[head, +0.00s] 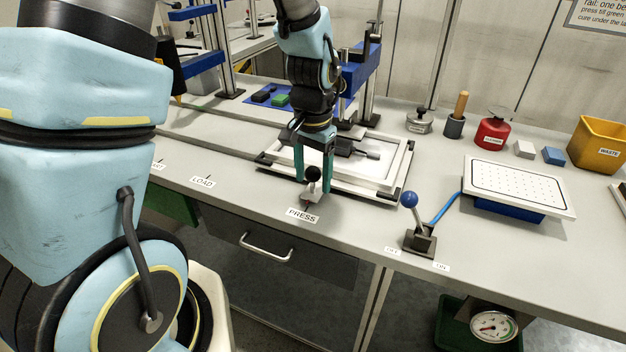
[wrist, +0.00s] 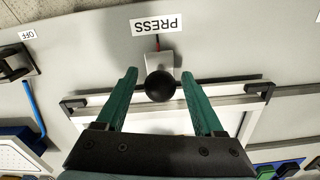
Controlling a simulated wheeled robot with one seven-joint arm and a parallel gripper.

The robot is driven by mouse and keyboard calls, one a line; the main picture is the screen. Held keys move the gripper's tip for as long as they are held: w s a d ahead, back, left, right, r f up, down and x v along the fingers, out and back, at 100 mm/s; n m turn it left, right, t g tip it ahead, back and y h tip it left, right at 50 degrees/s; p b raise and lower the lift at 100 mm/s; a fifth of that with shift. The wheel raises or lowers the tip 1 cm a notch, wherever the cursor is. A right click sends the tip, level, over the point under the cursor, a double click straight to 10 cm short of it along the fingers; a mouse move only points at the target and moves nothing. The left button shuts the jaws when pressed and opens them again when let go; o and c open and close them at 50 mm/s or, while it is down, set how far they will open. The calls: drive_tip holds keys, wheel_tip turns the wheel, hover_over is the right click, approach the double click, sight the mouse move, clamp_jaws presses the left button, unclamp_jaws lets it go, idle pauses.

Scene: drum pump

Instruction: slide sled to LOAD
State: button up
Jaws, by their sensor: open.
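The sled (head: 383,181) is a flat, light plate with a metal frame and dark corner clamps, lying on the bench beside the PRESS label (head: 303,215). Its black ball knob (head: 312,173) stands on a small bracket at the front edge. The LOAD label (head: 203,182) is on the bench to the left of the sled. My gripper (head: 313,195) points down at the knob. In the wrist view, its green fingers (wrist: 167,80) are open, one on each side of the black knob (wrist: 160,86), with gaps visible. Part of the sled is hidden behind my gripper.
A blue-knobbed lever (head: 409,200) stands to the right near its OFF and ON labels. A perforated white plate (head: 520,187) and a yellow WASTE bin (head: 598,145) are further right. Press columns rise behind the sled. The bench front between LOAD and PRESS is clear.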

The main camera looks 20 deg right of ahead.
drive_tip(key=shift+f, duration=1)
clamp_jaws()
